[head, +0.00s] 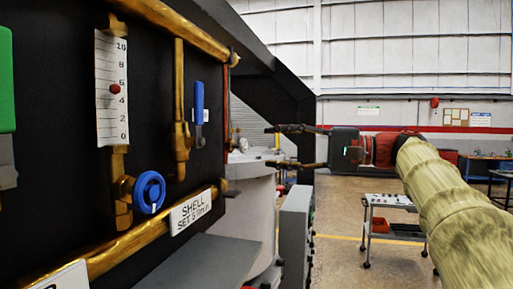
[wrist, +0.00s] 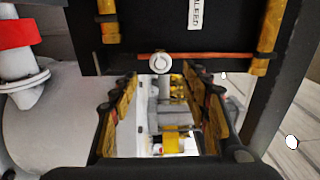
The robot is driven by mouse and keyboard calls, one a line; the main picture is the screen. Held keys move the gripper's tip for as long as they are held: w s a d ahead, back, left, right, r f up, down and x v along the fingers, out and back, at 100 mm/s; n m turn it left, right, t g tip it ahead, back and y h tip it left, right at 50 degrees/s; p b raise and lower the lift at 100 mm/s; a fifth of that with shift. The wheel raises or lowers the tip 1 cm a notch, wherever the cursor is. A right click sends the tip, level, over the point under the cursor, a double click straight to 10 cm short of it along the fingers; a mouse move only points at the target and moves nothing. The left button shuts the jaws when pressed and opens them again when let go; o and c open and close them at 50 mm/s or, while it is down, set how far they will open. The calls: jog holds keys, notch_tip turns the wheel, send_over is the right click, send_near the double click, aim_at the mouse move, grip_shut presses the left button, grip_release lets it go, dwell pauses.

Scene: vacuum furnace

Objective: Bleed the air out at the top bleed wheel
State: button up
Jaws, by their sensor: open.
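A pale round knob (wrist: 160,63) sits at the edge of the dark panel, on a thin copper-coloured line, in the wrist view. I cannot tell for sure whether it is the top bleed wheel. In the head view a small grey fitting (head: 234,59) shows at the right end of the top brass pipe (head: 178,24). My gripper (head: 270,147) is open and empty, right of the panel's edge and lower than that pipe. In the wrist view the fingers of my gripper (wrist: 158,80) stand apart, with the knob in line with the gap between their tips.
The black panel (head: 60,200) carries a blue handwheel (head: 149,191), a scale gauge (head: 111,90), a blue lever (head: 199,102) and a SHELL label (head: 191,210). A grey vessel (head: 250,195) stands behind. A trolley (head: 390,215) stands on open floor at right.

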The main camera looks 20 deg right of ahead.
jog(key=v, duration=0.4)
dwell(0.4)
